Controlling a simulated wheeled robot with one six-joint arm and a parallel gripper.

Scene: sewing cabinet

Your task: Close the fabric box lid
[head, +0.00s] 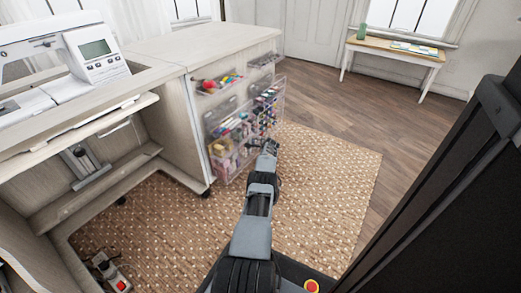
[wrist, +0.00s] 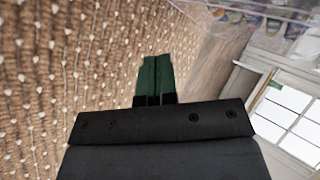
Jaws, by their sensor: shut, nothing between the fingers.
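Clear plastic boxes (head: 222,174) are mounted on the end panel of the pale wood cabinet in the head view. The lower one holds tan and pink items that may be folded fabric; I cannot make out its lid or which box is the fabric box. My gripper (head: 269,147) is at the right end of these boxes, its tips close to the clear wall; I cannot tell whether they touch. In the wrist view the green fingers (wrist: 156,78) are together with nothing between them. A clear box edge (wrist: 255,20) with small containers shows at the upper right there.
A sewing machine (head: 92,50) stands on the cabinet (head: 205,42) at left. A woven rug (head: 330,175) covers the floor, with open room right of the boxes. A foot pedal (head: 113,277) lies lower left. A side table (head: 397,55) stands at the back right.

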